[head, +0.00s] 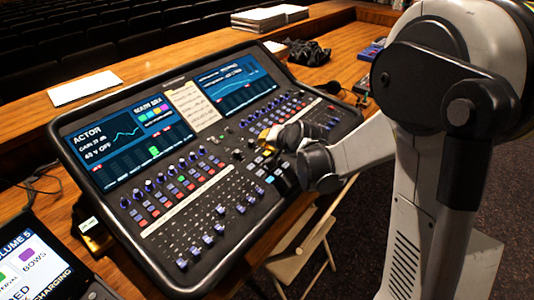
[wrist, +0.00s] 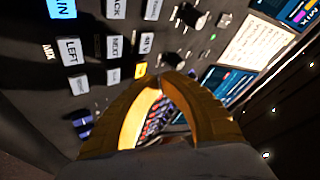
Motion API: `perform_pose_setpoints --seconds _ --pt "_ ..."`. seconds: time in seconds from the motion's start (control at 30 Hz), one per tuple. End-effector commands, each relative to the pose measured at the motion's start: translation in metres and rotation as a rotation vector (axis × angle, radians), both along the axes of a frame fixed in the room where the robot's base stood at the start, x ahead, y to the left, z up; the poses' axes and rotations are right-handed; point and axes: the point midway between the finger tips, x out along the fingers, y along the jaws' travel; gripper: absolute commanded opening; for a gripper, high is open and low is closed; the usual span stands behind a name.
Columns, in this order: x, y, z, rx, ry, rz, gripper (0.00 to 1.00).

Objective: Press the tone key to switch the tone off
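The mixing desk (head: 150,240) carries the keys, and no label reading tone can be made out in either view. In the wrist view an amber-lit key (wrist: 140,69) sits just left of my fingertips; its label is unreadable. Grey keys marked LEFT (wrist: 71,51), NEXT (wrist: 115,46) and 48V (wrist: 147,43) and a blue key (wrist: 62,8) are near it. My gripper (wrist: 163,78) has its yellow fingertips together with nothing between them. In the head view my gripper (head: 266,139) is low over the desk's middle right; whether it touches is unclear.
Two lit screens (head: 125,140) and a paper sheet (head: 193,106) are at the desk's back. Knobs and faders surround my gripper. A tablet (head: 35,262) is at the lower left, a black bundle (head: 308,53) behind, and a chair (head: 305,245) in front.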

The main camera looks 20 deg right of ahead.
Motion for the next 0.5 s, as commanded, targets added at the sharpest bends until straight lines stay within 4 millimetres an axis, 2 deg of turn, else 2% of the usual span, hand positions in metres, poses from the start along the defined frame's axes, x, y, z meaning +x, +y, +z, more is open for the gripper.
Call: perform_pose_setpoints --seconds 0.5 --pt "0.0008 0.0005 -0.0087 0.000 0.000 0.000 0.00"
